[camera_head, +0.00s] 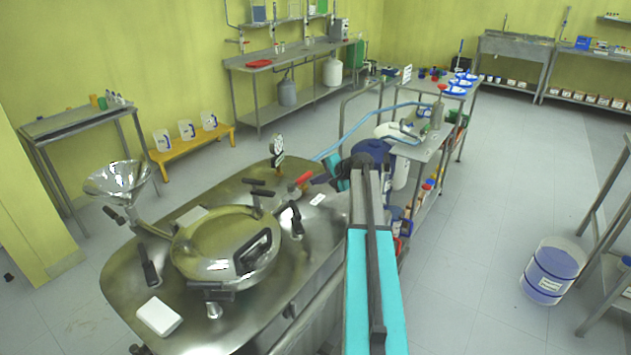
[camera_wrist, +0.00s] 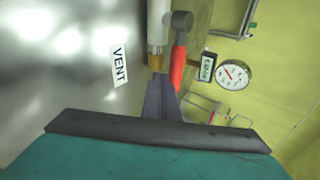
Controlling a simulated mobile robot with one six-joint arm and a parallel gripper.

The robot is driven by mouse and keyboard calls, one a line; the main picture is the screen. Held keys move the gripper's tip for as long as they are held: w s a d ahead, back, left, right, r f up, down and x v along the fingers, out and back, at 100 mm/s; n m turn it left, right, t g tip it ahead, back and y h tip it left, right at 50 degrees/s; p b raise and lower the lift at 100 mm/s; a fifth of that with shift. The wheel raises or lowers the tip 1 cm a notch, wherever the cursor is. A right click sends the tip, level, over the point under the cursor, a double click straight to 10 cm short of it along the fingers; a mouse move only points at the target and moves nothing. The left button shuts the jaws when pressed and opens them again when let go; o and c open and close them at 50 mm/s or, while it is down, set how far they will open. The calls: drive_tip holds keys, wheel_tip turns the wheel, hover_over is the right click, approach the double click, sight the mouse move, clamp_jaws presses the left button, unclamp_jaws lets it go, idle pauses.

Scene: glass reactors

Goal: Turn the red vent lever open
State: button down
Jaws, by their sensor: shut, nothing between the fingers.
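The red vent lever (camera_head: 301,182) stands on the steel reactor lid, beside a small white label. In the wrist view the red lever (camera_wrist: 178,68) hangs from a grey round hub, next to a pipe with a brass-coloured fitting (camera_wrist: 155,61). A VENT label (camera_wrist: 119,66) lies left of it. My gripper (camera_wrist: 162,80) is shut and empty, its fingertips right by the lever's end and the fitting. I cannot tell whether they touch the lever. In the head view my gripper (camera_head: 321,179) is just right of the lever, partly hidden by my arm.
A pressure gauge (camera_wrist: 233,74) stands near the lever; it also shows in the head view (camera_head: 277,146). The round manway cover (camera_head: 225,250) with black clamps and a steel funnel (camera_head: 117,182) are to the left. A loaded steel trolley (camera_head: 425,148) stands behind my arm.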

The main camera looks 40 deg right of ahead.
drive_tip(key=shift+s+d+f, duration=0.15)
drive_tip(key=shift+s+d, duration=0.05)
drive_tip(key=shift+s, duration=0.4)
drive_tip(key=shift+s+d+f, duration=0.1)
drive_tip(key=shift+s+d, duration=0.05)
drive_tip(key=shift+s, duration=0.45)
drive_tip(key=d+b+v, duration=0.1)
drive_tip(key=b+v, duration=0.2)
drive_tip(key=v, duration=0.7)
drive_tip(key=shift+d, duration=0.15)
